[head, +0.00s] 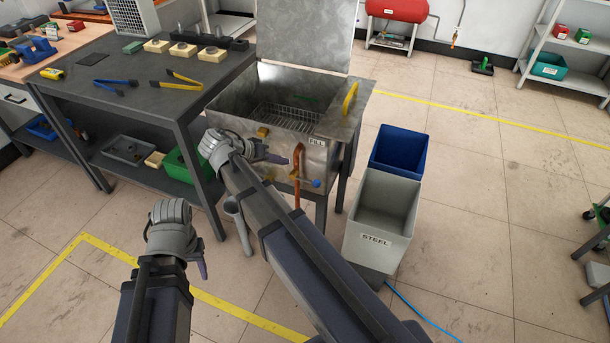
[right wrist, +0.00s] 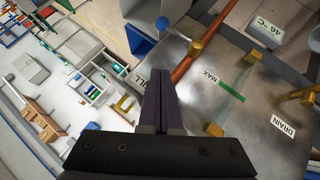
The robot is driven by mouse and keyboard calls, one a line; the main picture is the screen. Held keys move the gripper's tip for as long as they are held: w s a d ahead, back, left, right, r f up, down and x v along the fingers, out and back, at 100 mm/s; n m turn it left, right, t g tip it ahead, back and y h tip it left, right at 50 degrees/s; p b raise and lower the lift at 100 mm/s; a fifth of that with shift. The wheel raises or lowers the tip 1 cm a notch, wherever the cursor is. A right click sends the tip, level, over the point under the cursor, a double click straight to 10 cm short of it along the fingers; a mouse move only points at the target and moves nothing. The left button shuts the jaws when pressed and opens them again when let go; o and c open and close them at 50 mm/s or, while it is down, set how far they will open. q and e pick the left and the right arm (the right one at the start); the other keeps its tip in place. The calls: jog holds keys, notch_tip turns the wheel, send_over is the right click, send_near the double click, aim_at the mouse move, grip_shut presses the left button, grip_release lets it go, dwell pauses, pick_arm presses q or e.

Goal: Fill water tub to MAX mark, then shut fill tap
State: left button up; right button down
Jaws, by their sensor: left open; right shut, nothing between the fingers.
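The steel water tub (head: 225,100) stands with its lid raised; a wire basket (head: 285,118) shows inside, and I cannot make out the water level. A copper fill pipe (head: 297,165) runs down its front below a FILL label, beside a blue tap knob (head: 316,183). In the right wrist view, the green MAX mark (right wrist: 231,90) is on the steel front, right of the copper pipe (right wrist: 205,42), and the blue knob (right wrist: 162,22) is beyond my fingertips. My right gripper (head: 298,153), also (right wrist: 162,78), is shut and empty, apart from the knob. My left gripper (head: 203,268) is open, low over the floor.
A grey STEEL bin (head: 382,215) and a blue bin (head: 400,150) stand right of the tub. A dark workbench (head: 150,60) with tongs and blocks is to its left. The front also carries a DRAIN label (right wrist: 283,124) and a temperature label (right wrist: 265,29).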

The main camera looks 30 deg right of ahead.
jog(key=b+x, duration=0.7)
jog(key=x, duration=0.3)
jog(key=shift+f, duration=0.45)
jog(key=shift+s+d+f+b, duration=0.25)
jog(key=shift+s+f+b, duration=0.25)
jog(key=shift+f+b, duration=0.15)
jog(key=shift+s+d+f+b, duration=0.2)
jog(key=shift+s+f+b, duration=0.3)
jog(key=shift+f+b, duration=0.15)
